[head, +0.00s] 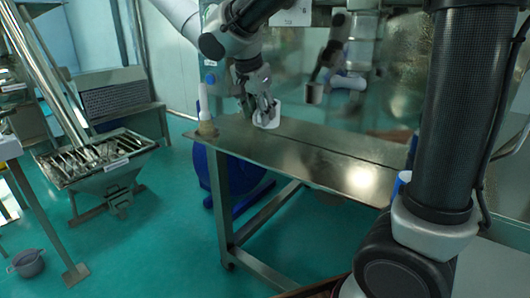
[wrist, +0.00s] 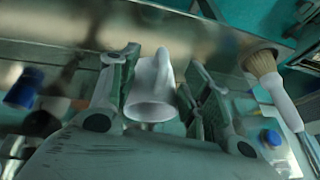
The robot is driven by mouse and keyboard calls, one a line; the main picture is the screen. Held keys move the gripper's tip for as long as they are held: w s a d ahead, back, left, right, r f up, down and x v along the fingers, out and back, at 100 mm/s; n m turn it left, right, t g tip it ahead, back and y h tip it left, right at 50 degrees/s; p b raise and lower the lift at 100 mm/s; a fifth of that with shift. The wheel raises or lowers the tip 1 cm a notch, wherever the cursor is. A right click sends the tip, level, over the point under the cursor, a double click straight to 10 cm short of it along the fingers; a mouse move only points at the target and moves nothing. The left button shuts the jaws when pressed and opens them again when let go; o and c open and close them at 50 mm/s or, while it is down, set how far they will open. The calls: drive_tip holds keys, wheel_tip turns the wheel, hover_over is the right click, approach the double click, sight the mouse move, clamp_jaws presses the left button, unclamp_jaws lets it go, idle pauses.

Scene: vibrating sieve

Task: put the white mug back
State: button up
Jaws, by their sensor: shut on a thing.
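The white mug (head: 267,119) is at the steel table (head: 330,155), near its back edge and left of its middle. My gripper (head: 262,104) reaches down to it from above and is shut on it. In the wrist view the mug (wrist: 153,92) sits between the two fingers of my gripper (wrist: 155,85), with its rounded rim toward the camera. I cannot tell whether the mug touches the table top or hangs just above it.
A brush (head: 205,118) with pale bristles and a white handle stands at the table's left end; it also shows in the wrist view (wrist: 265,68). A steel hopper (head: 100,160) stands left. A grey bucket (head: 27,263) is on the floor. The table's middle is clear.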

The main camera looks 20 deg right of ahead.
wheel_tip(320, 180, down, 10)
drive_tip(key=shift+s+d+r, duration=0.1)
drive_tip(key=shift+s+r, duration=0.05)
idle(0.4)
drive_tip(key=o, duration=1.3)
drive_tip(key=v, duration=1.2)
drive_tip(key=s+d+n+y, duration=0.1)
drive_tip(key=s+d+n, duration=0.1)
drive_tip(key=s+d, duration=0.4)
drive_tip(key=s+d+n, duration=0.3)
drive_tip(key=d, duration=0.5)
drive_tip(key=s+d+f+n, duration=0.1)
drive_tip(key=s+n, duration=0.1)
drive_tip(key=s, duration=0.1)
drive_tip(key=s+d+f+n+y, duration=0.1)
drive_tip(key=s+d+n, duration=0.1)
drive_tip(key=s, duration=0.2)
drive_tip(key=s+d+f+n, duration=0.1)
drive_tip(key=s+d+n, duration=0.1)
drive_tip(key=s, duration=0.2)
drive_tip(key=shift+s+t+y, duration=0.2)
drive_tip(key=shift+t+y, duration=0.1)
drive_tip(key=shift+y, duration=0.1)
